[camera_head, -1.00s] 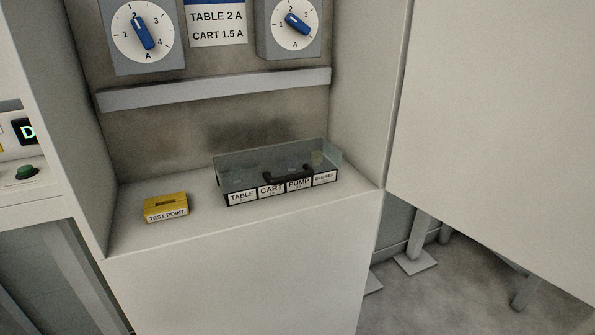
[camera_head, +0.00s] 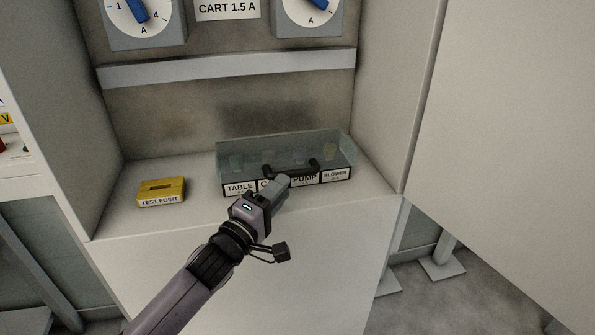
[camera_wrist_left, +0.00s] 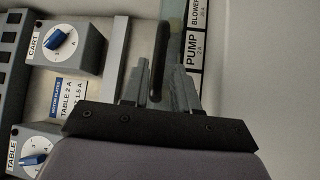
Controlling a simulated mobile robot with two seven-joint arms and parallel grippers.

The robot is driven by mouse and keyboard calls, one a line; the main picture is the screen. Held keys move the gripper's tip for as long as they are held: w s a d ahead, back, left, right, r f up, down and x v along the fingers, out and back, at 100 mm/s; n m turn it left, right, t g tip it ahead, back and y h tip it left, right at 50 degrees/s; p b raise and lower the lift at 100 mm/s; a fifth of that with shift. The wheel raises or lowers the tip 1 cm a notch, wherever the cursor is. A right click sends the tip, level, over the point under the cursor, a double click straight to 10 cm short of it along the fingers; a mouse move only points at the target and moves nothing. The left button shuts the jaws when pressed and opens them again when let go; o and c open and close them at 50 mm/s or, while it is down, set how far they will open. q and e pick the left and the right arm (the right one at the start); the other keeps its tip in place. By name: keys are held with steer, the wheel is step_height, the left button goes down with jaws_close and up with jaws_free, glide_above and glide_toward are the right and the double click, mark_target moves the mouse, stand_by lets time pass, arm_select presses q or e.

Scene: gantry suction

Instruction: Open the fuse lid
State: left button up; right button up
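The fuse lid (camera_head: 330,152) is a clear, tinted cover lying shut over the fuse box, with several fuses dimly visible through it. Its dark handle (camera_head: 314,165) is at the front edge, above the labels TABLE, CART, PUMP and BLOWER. My left gripper (camera_head: 283,183) is at the front of the box and hides part of the CART label and handle. In the left wrist view my gripper (camera_wrist_left: 158,85) is open, its fingers apart, with the dark handle (camera_wrist_left: 161,50) showing between them. I cannot tell whether either finger touches it. My right gripper is not in view.
A yellow TEST POINT block (camera_head: 161,191) sits on the shelf left of the box. A grey ledge (camera_head: 230,66) and dial boxes (camera_head: 143,22) are on the back panel above. The cabinet's side wall (camera_head: 385,90) stands close on the right.

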mark_target(295, 170)
arm_select(q)
steer(key=shift+x, duration=3.15)
steer(key=shift+s, duration=0.1)
jaws_close()
